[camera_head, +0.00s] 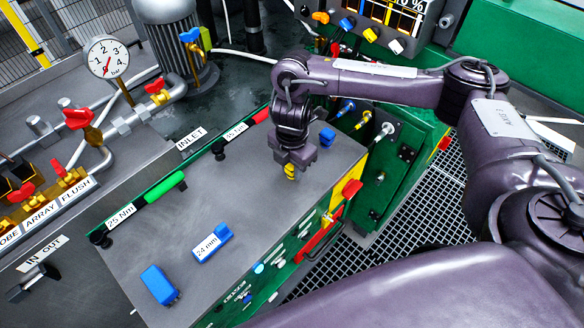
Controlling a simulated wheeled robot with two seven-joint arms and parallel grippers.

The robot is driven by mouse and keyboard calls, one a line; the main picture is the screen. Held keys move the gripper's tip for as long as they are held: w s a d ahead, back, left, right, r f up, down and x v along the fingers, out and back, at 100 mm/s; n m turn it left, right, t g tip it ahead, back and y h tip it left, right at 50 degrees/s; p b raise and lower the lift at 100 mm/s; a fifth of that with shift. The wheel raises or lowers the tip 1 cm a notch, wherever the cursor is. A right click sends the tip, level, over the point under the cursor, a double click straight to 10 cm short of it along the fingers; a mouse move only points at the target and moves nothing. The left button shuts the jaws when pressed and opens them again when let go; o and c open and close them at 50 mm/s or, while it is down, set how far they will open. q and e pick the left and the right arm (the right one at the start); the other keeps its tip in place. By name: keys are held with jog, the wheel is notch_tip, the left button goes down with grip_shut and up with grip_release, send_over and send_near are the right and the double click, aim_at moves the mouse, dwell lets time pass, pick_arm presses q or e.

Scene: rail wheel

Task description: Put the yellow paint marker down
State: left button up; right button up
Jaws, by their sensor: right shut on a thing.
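My right gripper (291,168) points down over the far right part of the grey bench top (218,209). It is shut on the yellow paint marker (290,172), of which only a short yellow part shows below the jaws. The rest of the marker is hidden by the gripper. I cannot tell whether the marker's lower end touches the bench top. My left gripper is not in view.
A green-handled 25 Nm tool (164,188) lies along the left edge. The bench's middle is clear.

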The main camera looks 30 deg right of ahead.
jog(key=o, duration=0.9)
jog(key=shift+r, duration=0.1)
notch_tip(320, 180, up, 12)
jog(key=p, duration=0.3)
jog(key=shift+p, duration=0.35)
jog(key=shift+s, duration=0.1)
